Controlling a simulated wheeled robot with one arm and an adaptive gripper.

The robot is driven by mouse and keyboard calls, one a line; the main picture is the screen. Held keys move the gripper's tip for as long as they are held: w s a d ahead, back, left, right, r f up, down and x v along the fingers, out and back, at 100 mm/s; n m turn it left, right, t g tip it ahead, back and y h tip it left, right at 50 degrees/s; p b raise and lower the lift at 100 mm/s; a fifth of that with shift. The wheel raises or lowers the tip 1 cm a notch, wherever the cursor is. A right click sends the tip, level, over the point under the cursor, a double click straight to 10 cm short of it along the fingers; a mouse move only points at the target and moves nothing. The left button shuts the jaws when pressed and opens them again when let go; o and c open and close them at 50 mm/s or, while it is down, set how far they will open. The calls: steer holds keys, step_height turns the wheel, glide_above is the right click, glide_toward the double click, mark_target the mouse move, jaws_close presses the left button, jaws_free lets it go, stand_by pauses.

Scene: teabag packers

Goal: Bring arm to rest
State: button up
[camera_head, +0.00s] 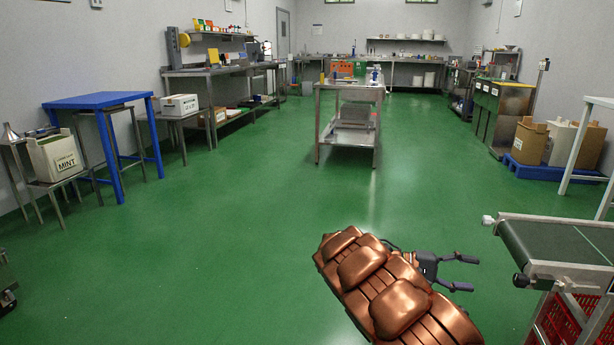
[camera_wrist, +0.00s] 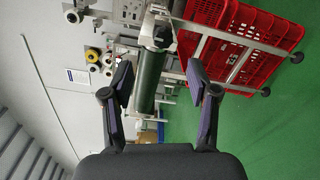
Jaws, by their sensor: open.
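My copper-coloured arm (camera_head: 385,285) reaches up from the bottom of the head view, out over the green floor. My gripper (camera_head: 472,273) is at its end, pointing right, with its two dark fingers spread apart. Nothing is between them. In the wrist view my gripper (camera_wrist: 160,90) also shows open and empty, with the sideways-turned room behind it. The gripper is left of the conveyor and apart from it.
A conveyor (camera_head: 560,243) stands at the right, with red crates (camera_head: 565,318) under it. The crates also show in the wrist view (camera_wrist: 240,40). A steel table (camera_head: 350,92) stands mid-room. A blue table (camera_head: 98,101) is at the left. The green floor between is clear.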

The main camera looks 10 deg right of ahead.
steer(key=s+a+r+m+y+p, duration=0.3)
steer(key=s+r+y+p, duration=0.5)
steer(key=s+r+p, duration=1.25)
steer(key=s+a+r+n+t+y+p, duration=0.1)
steer(key=s+a+r+y+p, duration=0.2)
steer(key=a, duration=0.4)
steer(key=s+a+r+n+t+y+p, duration=0.1)
steer(key=s+a+r+y+p, duration=0.2)
steer(key=s+a+r+p, duration=0.3)
steer(key=s+a+r+n+t+y+p, duration=0.2)
steer(key=s+a+r+p, duration=0.2)
steer(key=a, duration=0.5)
step_height(320, 180, up, 2)
steer(key=p, duration=0.3)
steer(key=shift+s+a+r+y, duration=0.2)
steer(key=shift+s+a+y, duration=0.1)
steer(key=shift+s+y, duration=0.1)
steer(key=shift+d, duration=0.1)
